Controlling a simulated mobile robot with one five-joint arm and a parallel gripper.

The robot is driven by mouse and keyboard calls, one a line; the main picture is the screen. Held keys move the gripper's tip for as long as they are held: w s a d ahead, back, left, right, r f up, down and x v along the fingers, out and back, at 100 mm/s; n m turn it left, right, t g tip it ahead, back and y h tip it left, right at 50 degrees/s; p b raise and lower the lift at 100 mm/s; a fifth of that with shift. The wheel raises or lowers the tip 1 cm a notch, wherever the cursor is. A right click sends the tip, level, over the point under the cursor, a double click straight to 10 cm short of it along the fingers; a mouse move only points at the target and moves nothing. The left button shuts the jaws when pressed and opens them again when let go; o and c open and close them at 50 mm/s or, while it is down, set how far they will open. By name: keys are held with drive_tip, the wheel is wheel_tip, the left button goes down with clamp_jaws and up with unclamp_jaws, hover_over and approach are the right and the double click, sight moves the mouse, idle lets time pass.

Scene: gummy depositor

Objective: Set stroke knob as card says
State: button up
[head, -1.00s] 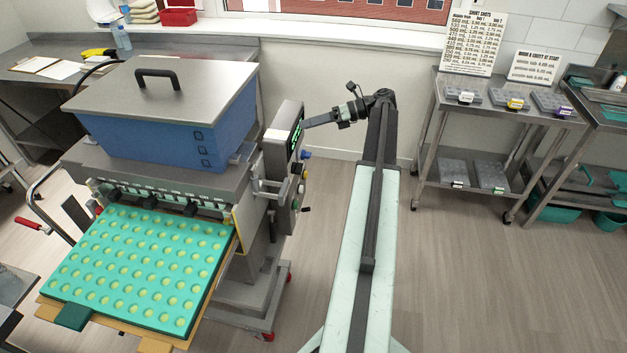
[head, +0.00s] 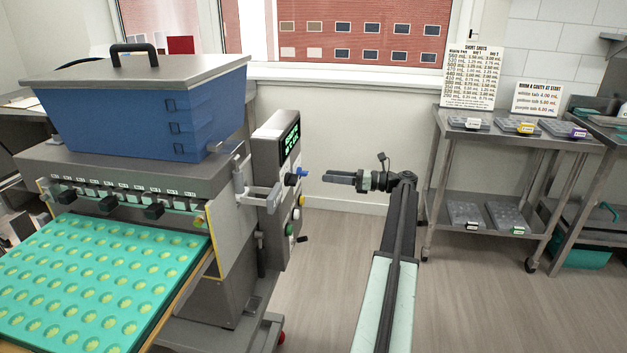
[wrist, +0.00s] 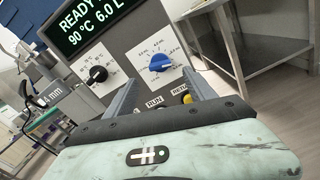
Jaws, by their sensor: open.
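The depositor's control panel (head: 274,170) stands left of my gripper (head: 326,178) in the head view. A blue knob (head: 302,172) sticks out of it, just short of my fingertips. In the wrist view the blue knob (wrist: 160,62) sits on a white dial plate with mL marks. It lies ahead, between my open, empty gripper fingers (wrist: 162,88), apart from them. Its exact setting is hard to read. A white card headed "Short shots" (head: 470,77) and a smaller card with tab colours and mL values (head: 537,99) stand on the cart at right; their small print is unclear.
A black knob (wrist: 98,74) sits left of the blue one. The display (wrist: 85,22) reads READY, 90 °C, 6.0 L. Yellow button (head: 302,200) and green button (head: 290,229) sit lower on the panel. A steel cart (head: 520,138) is at right; open floor lies between.

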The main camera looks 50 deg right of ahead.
sight(303, 173)
drive_tip(key=x, duration=0.7)
drive_tip(key=c, duration=1.4)
